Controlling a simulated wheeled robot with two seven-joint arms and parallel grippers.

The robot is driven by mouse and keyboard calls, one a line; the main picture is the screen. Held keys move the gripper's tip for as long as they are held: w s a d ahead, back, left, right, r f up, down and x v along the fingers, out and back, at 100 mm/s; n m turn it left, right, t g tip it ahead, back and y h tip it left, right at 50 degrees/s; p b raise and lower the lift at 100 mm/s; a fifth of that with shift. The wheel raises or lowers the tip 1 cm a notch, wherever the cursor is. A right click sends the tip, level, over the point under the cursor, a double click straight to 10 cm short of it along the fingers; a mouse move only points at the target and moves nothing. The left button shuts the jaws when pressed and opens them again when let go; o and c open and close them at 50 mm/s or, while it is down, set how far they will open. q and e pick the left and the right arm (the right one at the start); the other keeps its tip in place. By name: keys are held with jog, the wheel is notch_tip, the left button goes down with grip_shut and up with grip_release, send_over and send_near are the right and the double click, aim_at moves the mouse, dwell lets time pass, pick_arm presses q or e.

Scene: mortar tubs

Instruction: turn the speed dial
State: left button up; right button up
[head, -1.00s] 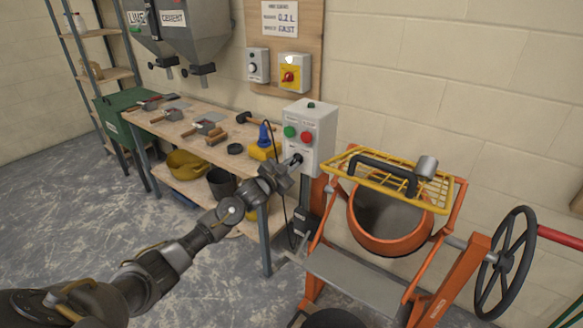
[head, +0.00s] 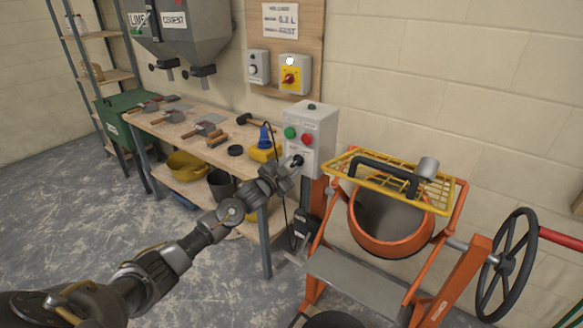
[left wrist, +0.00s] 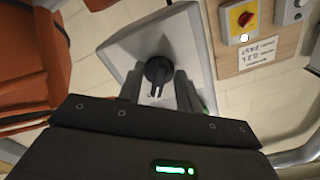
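The speed dial is a black knob (left wrist: 158,72) on the face of a grey control box (head: 312,138) with a green and a red button. In the left wrist view the dial sits between the two fingers of my left gripper (left wrist: 160,88), with a narrow gap seeming to show on each side. The gripper looks open around the dial; contact cannot be told. In the head view my left gripper (head: 290,170) is at the lower part of the box face and largely hides the dial (head: 298,160). My right gripper is not in view.
An orange mixer (head: 390,225) with a yellow grate and black handwheel (head: 506,264) stands right of the box. A wooden bench (head: 170,128) with trowels is to the left. A wall board above holds a yellow-and-red switch (head: 292,76). Open floor lies at the lower left.

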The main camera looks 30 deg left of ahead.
pick_arm(q)
jog(key=shift+s, duration=0.15)
jog(key=s+a+b, duration=0.1)
jog(key=s+b, duration=0.1)
jog(key=s, duration=0.8)
jog(key=shift+s+a, duration=0.25)
